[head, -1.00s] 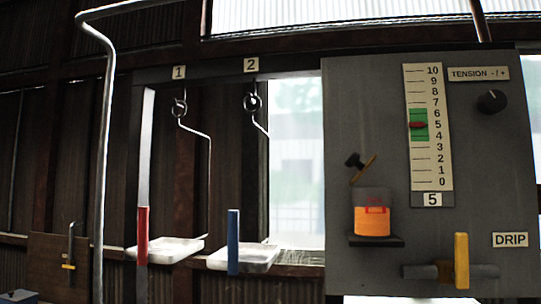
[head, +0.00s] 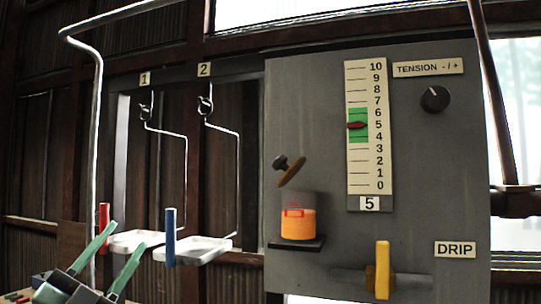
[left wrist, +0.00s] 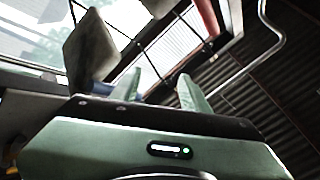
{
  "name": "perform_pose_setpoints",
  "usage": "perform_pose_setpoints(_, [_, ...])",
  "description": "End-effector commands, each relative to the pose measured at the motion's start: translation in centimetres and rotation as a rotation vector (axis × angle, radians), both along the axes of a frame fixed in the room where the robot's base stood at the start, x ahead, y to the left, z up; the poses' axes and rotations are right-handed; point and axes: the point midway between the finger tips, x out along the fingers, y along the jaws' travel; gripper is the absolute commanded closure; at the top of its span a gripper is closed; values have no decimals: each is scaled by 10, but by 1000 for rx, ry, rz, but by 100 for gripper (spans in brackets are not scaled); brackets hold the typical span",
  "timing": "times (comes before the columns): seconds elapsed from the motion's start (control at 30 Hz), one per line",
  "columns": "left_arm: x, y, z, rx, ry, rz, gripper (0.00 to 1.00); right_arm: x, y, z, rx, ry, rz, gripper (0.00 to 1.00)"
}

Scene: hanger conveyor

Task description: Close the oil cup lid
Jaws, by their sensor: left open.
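The oil cup (head: 298,224) stands on a small dark shelf on the grey panel, with orange oil in its lower part and a red mark on its wall. Its lid (head: 291,173), a brown disc with a black knob, is tilted up open above the rim. My left gripper (head: 129,236) is open and empty at the lower left of the head view, well to the left of the cup. In the left wrist view its fingers (left wrist: 160,85) stand apart with nothing between them. My right gripper is not in view.
The panel (head: 450,170) carries a tension scale (head: 367,125), a black knob (head: 435,98) and a yellow drip handle (head: 382,270) right of the cup. White trays (head: 192,250), red and blue levers (head: 170,237) and hanging hooks (head: 205,105) are on the left.

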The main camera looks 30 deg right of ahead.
Motion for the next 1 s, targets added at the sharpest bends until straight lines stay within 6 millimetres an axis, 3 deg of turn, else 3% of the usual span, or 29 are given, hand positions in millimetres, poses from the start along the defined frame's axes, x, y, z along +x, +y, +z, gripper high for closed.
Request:
perform_pose_setpoints(0.03, [-34,-13,42,20,-105,-35,54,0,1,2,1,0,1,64])
perform_pose_setpoints(0.13, [-102,-46,103,118,-319,-112,54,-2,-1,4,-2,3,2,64])
perform_pose_setpoints(0.2, [-136,-78,125,262,-452,-161,54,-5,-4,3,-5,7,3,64])
perform_pose_setpoints(0.33, [-173,-129,139,599,-634,-196,54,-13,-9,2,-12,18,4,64])
perform_pose_setpoints(0.47, [-185,-153,143,934,-726,-144,54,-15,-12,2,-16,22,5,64])
perform_pose_setpoints(0.63, [-179,-151,155,1246,-730,-5,54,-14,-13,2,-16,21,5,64])
perform_pose_setpoints(0.83, [-172,-142,166,1390,-697,93,54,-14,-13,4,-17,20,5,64])
perform_pose_setpoints(1.0, [-165,-157,165,1401,-693,97,54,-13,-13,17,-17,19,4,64])
